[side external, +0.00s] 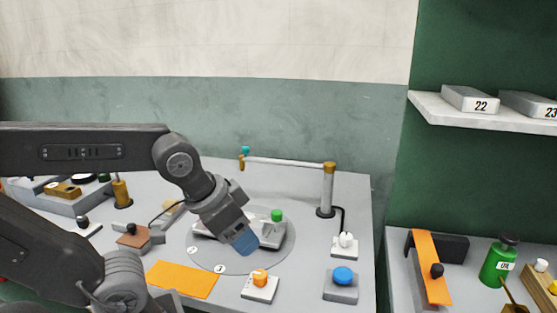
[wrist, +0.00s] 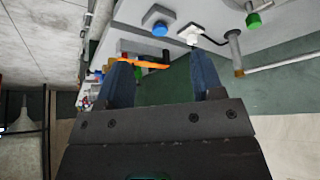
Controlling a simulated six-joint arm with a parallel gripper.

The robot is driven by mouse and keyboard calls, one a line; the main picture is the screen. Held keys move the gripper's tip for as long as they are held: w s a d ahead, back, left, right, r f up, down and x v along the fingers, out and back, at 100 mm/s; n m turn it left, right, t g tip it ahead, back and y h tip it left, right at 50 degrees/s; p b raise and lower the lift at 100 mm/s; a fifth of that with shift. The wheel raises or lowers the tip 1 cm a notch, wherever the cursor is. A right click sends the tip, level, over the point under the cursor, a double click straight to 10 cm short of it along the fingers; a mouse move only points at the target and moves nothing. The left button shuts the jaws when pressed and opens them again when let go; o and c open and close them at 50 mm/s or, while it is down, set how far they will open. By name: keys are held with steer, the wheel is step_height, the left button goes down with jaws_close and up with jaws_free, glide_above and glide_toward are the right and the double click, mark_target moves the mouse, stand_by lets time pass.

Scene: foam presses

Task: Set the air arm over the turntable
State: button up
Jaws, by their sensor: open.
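The air arm (side external: 285,162) is a thin white tube running left from the brass-capped top of a grey post (side external: 326,190). Its left end carries a brass nozzle with a teal knob (side external: 244,151). In the side view the nozzle shows above the turntable's back edge; I cannot tell its exact depth. The turntable (side external: 205,255) is a flat grey disc holding a grey block with a green knob (side external: 277,215). My gripper (side external: 250,245) is in front of that block, partly hiding it. In the wrist view my gripper (wrist: 158,62) is open and empty, with the tube (wrist: 285,63) off to the right.
A white-knobbed box (side external: 345,246), a blue-button box (side external: 341,283) and an orange-button box (side external: 260,287) stand right and front of the turntable. An orange sheet (side external: 183,279) lies at front left. A second bench holds a green oil bottle (side external: 499,262).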

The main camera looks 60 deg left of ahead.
steer(key=shift+c, duration=0.2)
steer(key=shift+w+a+r, duration=0.1)
steer(key=shift+r, duration=0.05)
steer(key=shift+c, duration=0.4)
steer(key=w+a+r+n, duration=0.1)
steer(key=w+a+r, duration=0.4)
steer(key=w, duration=0.2)
step_height(320, 180, up, 3)
steer(key=n+g+y, duration=0.2)
steer(key=n, duration=0.3)
glide_above(246, 147)
steer(key=s+d, duration=0.3)
steer(key=s, duration=0.2)
steer(key=x, duration=1.4)
steer(key=shift+w+a, duration=0.35)
steer(key=shift+a, duration=0.05)
jaws_close()
